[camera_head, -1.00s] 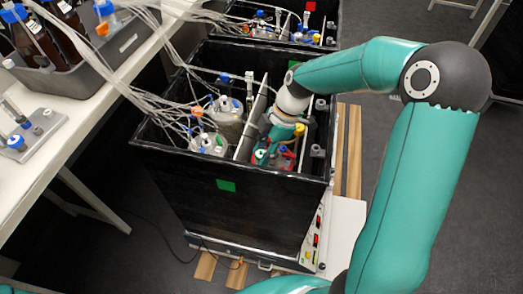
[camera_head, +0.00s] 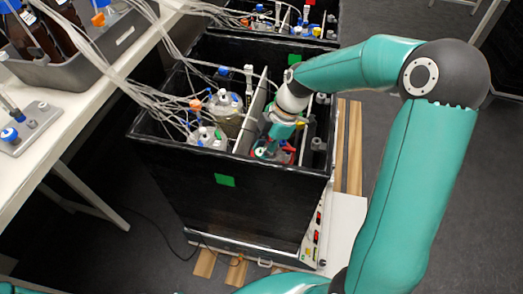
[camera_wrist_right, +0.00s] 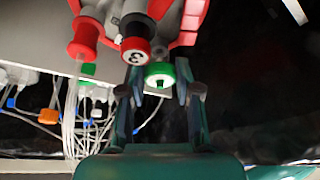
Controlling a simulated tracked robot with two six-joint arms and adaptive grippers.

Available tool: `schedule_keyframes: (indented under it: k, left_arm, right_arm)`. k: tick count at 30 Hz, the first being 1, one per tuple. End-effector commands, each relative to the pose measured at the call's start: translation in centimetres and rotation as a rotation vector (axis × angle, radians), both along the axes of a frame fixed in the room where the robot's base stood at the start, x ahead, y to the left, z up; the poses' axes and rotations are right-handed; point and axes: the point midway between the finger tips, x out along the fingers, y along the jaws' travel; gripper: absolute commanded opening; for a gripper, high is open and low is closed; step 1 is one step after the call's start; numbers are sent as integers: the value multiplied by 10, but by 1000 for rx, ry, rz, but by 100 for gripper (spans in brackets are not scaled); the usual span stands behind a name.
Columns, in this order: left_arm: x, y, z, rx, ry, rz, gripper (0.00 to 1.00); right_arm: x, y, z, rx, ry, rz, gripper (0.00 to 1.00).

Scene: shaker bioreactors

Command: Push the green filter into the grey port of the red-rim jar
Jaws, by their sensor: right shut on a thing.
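The green filter (camera_wrist_right: 160,75), a white disc with a green rim, sits between the fingertips of my right gripper (camera_wrist_right: 158,92) in the right wrist view. The gripper is shut on it. The red-rim jar (camera_wrist_right: 188,38) is just above it in that view, close to the filter. My left gripper is not in view.
The black box (camera_head: 230,190) has high walls and a light divider (camera_head: 250,120). Left of the divider stand other jars (camera_head: 207,137) with many tubes. A capped red tube (camera_wrist_right: 83,38) and a port marked 3 (camera_wrist_right: 135,45) are beside the filter. A bench (camera_head: 60,120) lies left.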

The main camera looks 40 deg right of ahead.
Motion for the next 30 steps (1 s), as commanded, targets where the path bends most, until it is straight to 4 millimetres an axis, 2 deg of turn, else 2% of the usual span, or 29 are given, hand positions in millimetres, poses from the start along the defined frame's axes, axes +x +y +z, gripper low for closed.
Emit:
schedule_keyframes:
  k: [30]
  left_arm:
    - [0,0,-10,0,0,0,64]
  right_arm:
    - [0,0,-9,0,0,1,19]
